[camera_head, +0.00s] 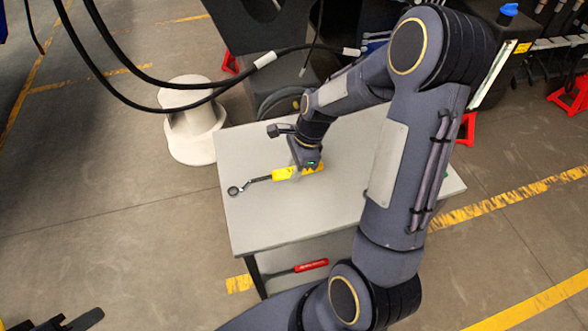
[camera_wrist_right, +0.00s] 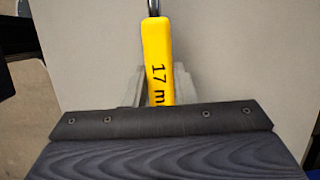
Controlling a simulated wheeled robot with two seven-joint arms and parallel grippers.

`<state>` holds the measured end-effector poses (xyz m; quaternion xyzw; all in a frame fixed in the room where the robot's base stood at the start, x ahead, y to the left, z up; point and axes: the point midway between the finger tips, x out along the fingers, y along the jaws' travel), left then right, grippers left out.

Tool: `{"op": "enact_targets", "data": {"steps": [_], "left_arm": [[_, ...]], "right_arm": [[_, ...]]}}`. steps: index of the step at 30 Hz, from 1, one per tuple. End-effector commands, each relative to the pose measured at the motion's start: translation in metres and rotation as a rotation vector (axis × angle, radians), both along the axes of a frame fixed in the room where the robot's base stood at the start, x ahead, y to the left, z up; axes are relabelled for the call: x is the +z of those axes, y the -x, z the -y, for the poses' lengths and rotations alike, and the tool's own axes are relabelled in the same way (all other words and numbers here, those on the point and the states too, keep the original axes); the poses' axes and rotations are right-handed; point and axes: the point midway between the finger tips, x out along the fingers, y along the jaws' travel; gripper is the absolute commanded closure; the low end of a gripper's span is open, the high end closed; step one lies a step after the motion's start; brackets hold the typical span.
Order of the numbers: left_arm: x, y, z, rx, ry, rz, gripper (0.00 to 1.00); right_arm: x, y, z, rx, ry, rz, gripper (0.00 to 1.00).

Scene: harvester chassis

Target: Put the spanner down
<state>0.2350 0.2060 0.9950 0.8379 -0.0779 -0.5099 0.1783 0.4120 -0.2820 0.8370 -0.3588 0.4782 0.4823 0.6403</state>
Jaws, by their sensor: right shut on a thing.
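The spanner (camera_head: 284,174) has a yellow handle and a dark shaft with a ring end that points left over the grey table top (camera_head: 262,222). My right gripper (camera_head: 303,168) is shut on its yellow handle, low over the table. I cannot tell whether the spanner touches the top. In the right wrist view the yellow handle (camera_wrist_right: 157,60), marked "17 m", runs up from between the fingers, which are mostly hidden by the gripper body. My left gripper (camera_head: 62,322) shows only in part at the bottom left corner, away from the table; its jaws are unclear.
A red-handled tool (camera_head: 311,265) lies on the shelf under the table top. A pale round stand (camera_head: 193,130) is at the table's left. Black cables (camera_head: 190,86) hang above it. Dark machinery stands behind. The table top is bare left and in front of the spanner.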

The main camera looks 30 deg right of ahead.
Motion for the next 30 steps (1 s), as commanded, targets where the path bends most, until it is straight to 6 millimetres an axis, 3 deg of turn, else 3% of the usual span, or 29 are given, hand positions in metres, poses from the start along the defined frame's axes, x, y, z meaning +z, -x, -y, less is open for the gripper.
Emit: {"op": "enact_targets", "data": {"steps": [13, 14, 18, 30], "left_arm": [[-0.0031, 0.0000, 0.0000, 0.000, 0.000, 0.000, 0.64], [-0.0025, 0.0000, 0.0001, 0.000, 0.000, 0.000, 0.64], [-0.0021, 0.0000, 0.0000, 0.000, 0.000, 0.000, 0.64], [0.0004, 0.0000, 0.0000, 0.000, 0.000, 0.000, 0.64]], "right_arm": [[-0.0104, -0.0001, 0.0000, 0.002, -0.001, 0.002, 1.00], [-0.0098, 0.0000, 0.0000, 0.002, 0.000, 0.001, 0.73], [-0.0093, 0.0000, 0.0000, 0.002, -0.001, 0.002, 0.55], [-0.0008, -0.0003, 0.0018, 0.000, 0.001, 0.004, 0.54]]}}
